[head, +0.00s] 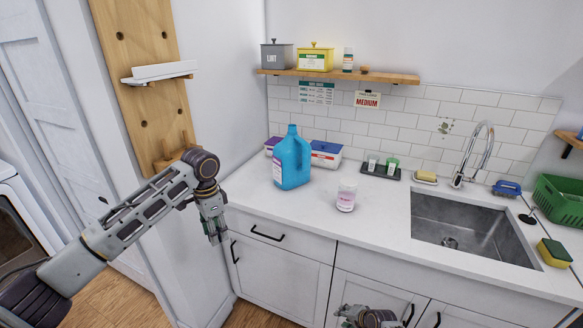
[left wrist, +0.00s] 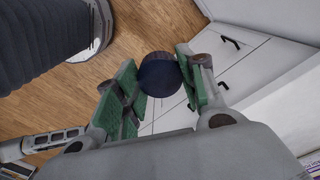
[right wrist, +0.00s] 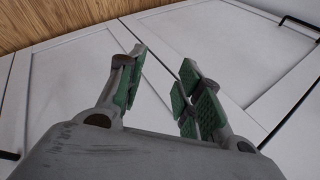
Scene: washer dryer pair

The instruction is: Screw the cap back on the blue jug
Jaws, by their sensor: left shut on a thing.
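The blue jug (head: 292,163) stands upright on the white counter, left of the sink, with its handle and neck at the top. No separate cap shows on its neck. My left gripper (head: 215,232) hangs in front of the counter's left end, pointing down, lower than the jug and to its left. In the left wrist view it is shut on a round dark blue cap (left wrist: 158,74), held between the green pads. My right gripper (right wrist: 160,72) is open and empty in front of the white cabinet doors; part of its arm shows at the head view's bottom edge.
A white jar with a pink label (head: 346,194) stands right of the jug on the counter (head: 300,207).

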